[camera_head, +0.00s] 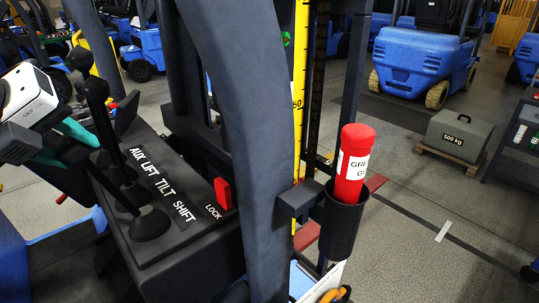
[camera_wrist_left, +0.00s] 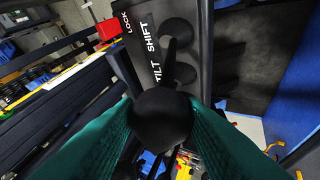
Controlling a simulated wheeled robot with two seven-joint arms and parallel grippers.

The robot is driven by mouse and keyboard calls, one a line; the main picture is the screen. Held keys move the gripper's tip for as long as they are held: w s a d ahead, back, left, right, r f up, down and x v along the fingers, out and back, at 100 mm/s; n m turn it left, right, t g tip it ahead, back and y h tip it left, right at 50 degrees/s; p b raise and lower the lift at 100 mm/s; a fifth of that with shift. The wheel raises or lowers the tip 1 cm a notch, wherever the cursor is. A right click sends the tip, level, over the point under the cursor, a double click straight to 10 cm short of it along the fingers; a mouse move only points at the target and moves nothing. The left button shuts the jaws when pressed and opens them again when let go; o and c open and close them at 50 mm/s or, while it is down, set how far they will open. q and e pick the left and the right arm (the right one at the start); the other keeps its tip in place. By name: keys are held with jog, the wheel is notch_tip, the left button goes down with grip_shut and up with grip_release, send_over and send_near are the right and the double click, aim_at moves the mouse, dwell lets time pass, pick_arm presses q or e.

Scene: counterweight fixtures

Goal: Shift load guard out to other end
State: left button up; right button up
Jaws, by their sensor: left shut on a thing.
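My left gripper (camera_head: 68,145), with teal fingers, comes in from the left over the lever console. In the left wrist view its fingers (camera_wrist_left: 160,125) are shut around a black round lever knob (camera_wrist_left: 160,118). The shaft appears to run to the front boot (camera_head: 150,224), beside the word SHIFT. Other black levers (camera_head: 95,84) stand behind it. The console label (camera_head: 160,182) reads AUX, LIFT, TILT, SHIFT. A red LOCK switch (camera_head: 222,193) sits to the right. A red bar (camera_head: 375,183) shows behind the mast; whether it is the load guard, I cannot tell. My right gripper is not in view.
A thick dark post (camera_head: 245,130) hides much of the mast. A yellow scale (camera_head: 299,90) runs up it. A red tube (camera_head: 352,165) stands in a black holder (camera_head: 339,228). A 500 kg block (camera_head: 455,135) lies on a pallet beyond open floor. Blue trucks (camera_head: 410,60) stand behind.

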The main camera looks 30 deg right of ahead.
pick_arm(q)
jog(key=shift+w+r, duration=0.1)
jog(key=shift+r, duration=0.05)
jog(key=shift+o, duration=0.3)
jog(key=d, duration=0.4)
jog(key=w+d, duration=0.1)
jog(key=shift+w+d+r, duration=0.1)
jog(key=shift+d+r, duration=0.3)
jog(key=o, duration=0.8)
jog(key=v, duration=1)
jog(key=shift+p, duration=0.45)
jog(key=shift+f, duration=0.15)
